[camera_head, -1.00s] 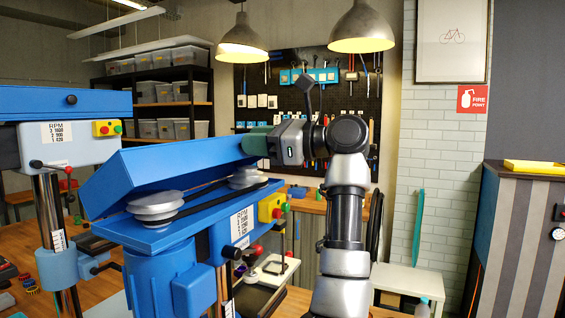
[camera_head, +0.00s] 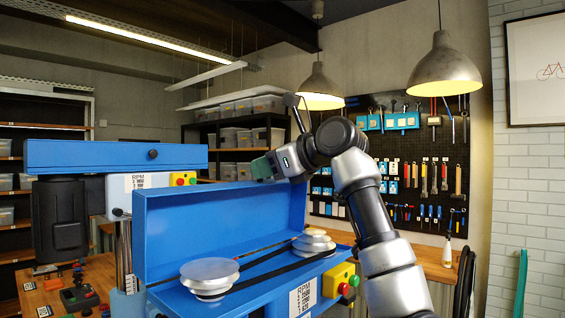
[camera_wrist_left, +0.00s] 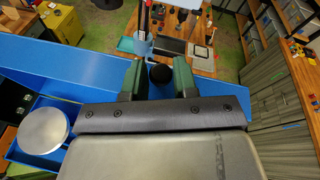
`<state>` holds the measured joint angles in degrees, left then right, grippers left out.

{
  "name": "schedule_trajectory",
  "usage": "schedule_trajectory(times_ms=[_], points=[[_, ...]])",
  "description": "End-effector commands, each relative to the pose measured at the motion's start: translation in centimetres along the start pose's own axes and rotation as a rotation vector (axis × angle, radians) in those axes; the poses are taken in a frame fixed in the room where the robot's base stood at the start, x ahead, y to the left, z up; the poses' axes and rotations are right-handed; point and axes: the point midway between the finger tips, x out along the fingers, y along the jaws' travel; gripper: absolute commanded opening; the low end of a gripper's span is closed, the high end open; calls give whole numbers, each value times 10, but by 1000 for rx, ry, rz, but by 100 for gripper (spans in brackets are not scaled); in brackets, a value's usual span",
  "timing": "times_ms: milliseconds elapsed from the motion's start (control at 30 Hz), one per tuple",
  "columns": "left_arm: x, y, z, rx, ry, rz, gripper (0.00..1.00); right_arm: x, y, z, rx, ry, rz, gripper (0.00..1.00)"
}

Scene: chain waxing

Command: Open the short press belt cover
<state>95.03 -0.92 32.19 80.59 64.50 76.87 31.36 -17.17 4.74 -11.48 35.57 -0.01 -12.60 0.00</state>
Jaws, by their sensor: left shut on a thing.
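The short press's blue belt cover (camera_head: 215,222) stands swung up, nearly upright, behind the blue belt housing. Two silver pulleys, a near one (camera_head: 208,275) and a far one (camera_head: 313,240), lie exposed with a black belt (camera_head: 265,262) between them. My left gripper (camera_head: 262,167) is at the cover's upper right edge. The left wrist view shows its green fingers (camera_wrist_left: 159,78) shut on the cover's black knob (camera_wrist_left: 160,73). The blue cover (camera_wrist_left: 75,68) and a pulley (camera_wrist_left: 43,130) also show there. My right gripper is not in view.
A second blue press with its cover (camera_head: 110,155) closed stands behind on the left. The short press has a yellow switch box (camera_head: 338,280) at its right end. A tool board (camera_head: 415,165) and shelves are on the far wall.

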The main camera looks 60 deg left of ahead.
Motion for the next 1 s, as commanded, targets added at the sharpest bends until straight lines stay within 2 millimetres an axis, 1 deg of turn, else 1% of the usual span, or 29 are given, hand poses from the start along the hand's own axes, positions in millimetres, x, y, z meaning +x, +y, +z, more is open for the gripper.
schedule_trajectory(times_ms=[33, 300, 500, 867, 900, 967, 1000], points=[[1, -4, 10, 0, 13, -4, 0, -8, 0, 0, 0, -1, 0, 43], [18, -6, 12, 11, 108, 25, 0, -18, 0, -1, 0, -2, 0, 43], [22, -7, 11, 15, 131, 31, 0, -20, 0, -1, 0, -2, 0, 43], [22, -7, 11, 15, 134, 30, 0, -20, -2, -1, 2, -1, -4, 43], [22, -7, 10, 15, 134, 31, 33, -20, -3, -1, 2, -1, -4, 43], [22, -7, 10, 15, 135, 32, 42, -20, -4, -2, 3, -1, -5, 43], [22, -7, 10, 15, 136, 33, 48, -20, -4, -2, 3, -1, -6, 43]])
